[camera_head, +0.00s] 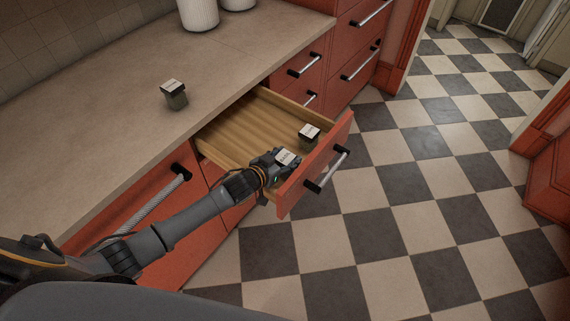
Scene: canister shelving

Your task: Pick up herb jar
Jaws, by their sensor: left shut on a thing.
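Three small jars with pale labelled dark lids are in view. One jar (174,95) stands upright on the countertop. Another jar (308,134) is inside the open drawer (225,155), near its front panel. My left gripper (284,161) reaches into the drawer and is shut on a third jar (286,157), whose lid shows between the fingers. Its lower part is hidden by the gripper and the drawer front, so I cannot tell if it touches the drawer floor. My right gripper is not in view.
The drawer front (318,165) with its metal handle stands out over the checkered floor (420,200). The countertop (120,115) is mostly clear, with white canisters (198,12) at the back. Closed red drawers (305,65) lie beyond. The drawer's left part is empty.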

